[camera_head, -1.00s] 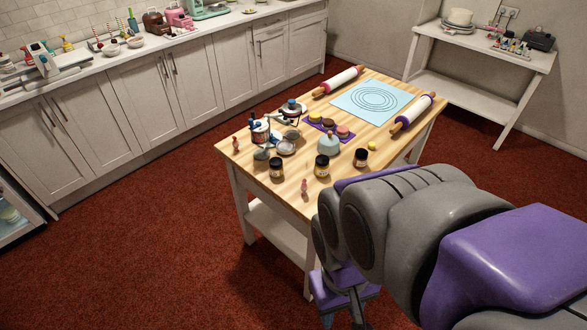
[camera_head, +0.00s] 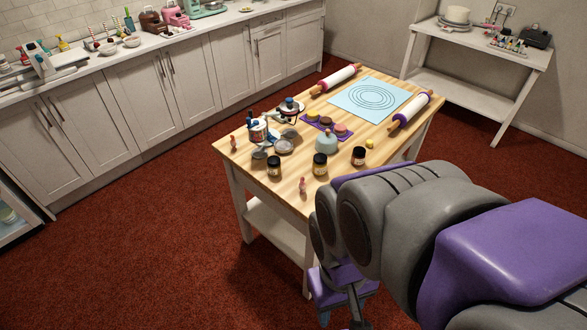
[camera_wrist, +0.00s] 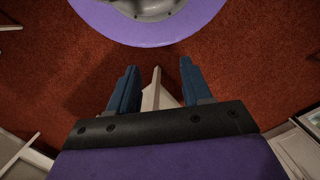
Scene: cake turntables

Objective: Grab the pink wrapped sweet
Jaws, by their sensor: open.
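A small pinkish wrapped sweet (camera_head: 302,185) stands at the front edge of the wooden table (camera_head: 262,177). A second small reddish-pink piece (camera_head: 233,140) is at the table's left corner; it is too small to tell its wrapping. My gripper (camera_wrist: 158,66) is open in the wrist view, its two blue fingers apart with nothing held. In the head view, my gripper (camera_head: 341,318) hangs low in front of the table, below the tabletop and to the right of the sweet, partly cut off by the frame. The sweet does not show in the wrist view.
Near the sweet stand dark jars (camera_head: 320,164), (camera_head: 274,165) and (camera_head: 358,156). A pale blue dome (camera_head: 326,143), a purple tray (camera_head: 312,122), rolling pins (camera_head: 410,111) and a blue mat (camera_head: 345,97) lie behind. Red carpet (camera_head: 130,250) is clear at left.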

